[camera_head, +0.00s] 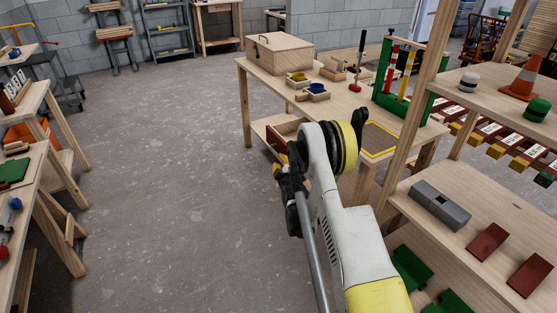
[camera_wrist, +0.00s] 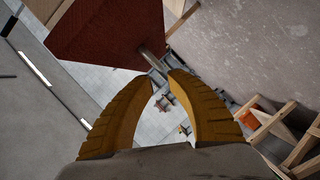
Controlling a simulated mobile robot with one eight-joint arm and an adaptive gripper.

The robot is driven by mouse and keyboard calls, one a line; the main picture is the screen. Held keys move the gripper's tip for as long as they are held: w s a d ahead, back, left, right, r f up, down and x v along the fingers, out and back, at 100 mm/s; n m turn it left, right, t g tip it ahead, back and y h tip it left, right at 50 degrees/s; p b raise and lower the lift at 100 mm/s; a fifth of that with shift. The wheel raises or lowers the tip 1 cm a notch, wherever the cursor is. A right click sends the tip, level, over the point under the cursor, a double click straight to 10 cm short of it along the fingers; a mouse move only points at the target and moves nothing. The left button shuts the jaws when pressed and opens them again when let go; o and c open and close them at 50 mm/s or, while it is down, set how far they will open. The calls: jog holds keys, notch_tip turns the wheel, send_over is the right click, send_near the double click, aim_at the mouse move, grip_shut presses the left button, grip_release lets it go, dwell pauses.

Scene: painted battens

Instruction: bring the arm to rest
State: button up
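My arm reaches forward from the lower right in the head view, beside the wooden workbench (camera_head: 262,75). My gripper (camera_head: 277,170) is in front of the bench's near left side, close to a red-faced panel or drawer (camera_head: 289,131). In the wrist view, the two yellow fingers of my gripper (camera_wrist: 164,76) stand apart with a gap between their tips. I see nothing held in it. A dark red panel (camera_wrist: 105,35) with a short grey bar or knob (camera_wrist: 152,59) lies just beyond the fingertips; whether they touch it I cannot tell.
The bench carries a wooden box (camera_head: 279,53), small trays (camera_head: 315,92) and a green rack (camera_head: 384,98) with striped battens. A shelf (camera_head: 470,215) with blocks and a cone (camera_head: 524,78) stands close on the right. Tables (camera_head: 35,170) line the left. The floor (camera_head: 170,190) between is clear.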

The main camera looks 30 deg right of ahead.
dwell(0.4)
jog(key=s+a+r+m+g+y, duration=0.1)
jog(key=s+a+r, duration=0.25)
jog(key=r, duration=0.45)
jog(key=s+a+r+m+g+y, duration=0.1)
jog(key=s+a+r, duration=0.2)
jog(key=a+r, duration=0.3)
jog(key=s+a+r+m+g+y, duration=0.1)
jog(key=s+a+r+m+g, duration=0.2)
jog(key=r, duration=0.6)
jog(key=s+a+r, duration=0.2)
jog(key=s+a, duration=0.1)
jog(key=s, duration=0.5)
jog(key=s+a+r, duration=0.2)
jog(key=s+a, duration=0.2)
jog(key=s, duration=0.5)
jog(key=s+a+f+m+g, duration=0.1)
jog(key=s, duration=0.7)
jog(key=s+a+f+m+g+y, duration=0.1)
jog(key=s+a+f+m+g, duration=0.1)
jog(key=s, duration=0.6)
jog(key=shift+s+a, duration=0.2)
jog(key=shift+s, duration=0.15)
